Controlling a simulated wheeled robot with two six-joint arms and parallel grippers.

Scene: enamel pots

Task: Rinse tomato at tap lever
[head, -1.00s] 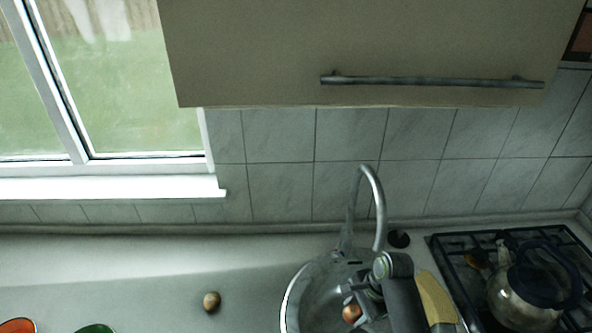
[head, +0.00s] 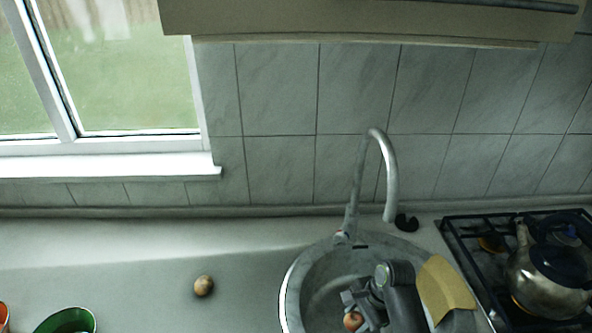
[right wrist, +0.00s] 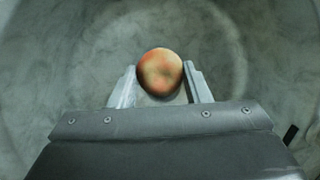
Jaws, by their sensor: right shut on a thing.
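The round red-orange tomato (head: 353,321) is between the fingers of my right gripper (head: 358,311), low in the head view and over the sink bowl (head: 322,292). In the right wrist view the tomato (right wrist: 160,72) sits at the fingertips, with one finger on each side; the right gripper (right wrist: 161,84) is shut on it. The grey curved tap (head: 385,165) stands behind the bowl, its spout end behind and to the right of the tomato, apart from it. A small part at the tap's foot (head: 342,237) may be the lever; I cannot tell. My left gripper is not in view.
A brownish round item (head: 203,286) lies on the counter (head: 130,275) left of the sink. Green (head: 66,321) and orange (head: 3,317) pots are cut off at the lower left. A yellow cloth-like piece (head: 446,287) lies right of the bowl. A kettle (head: 545,283) stands on the hob.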

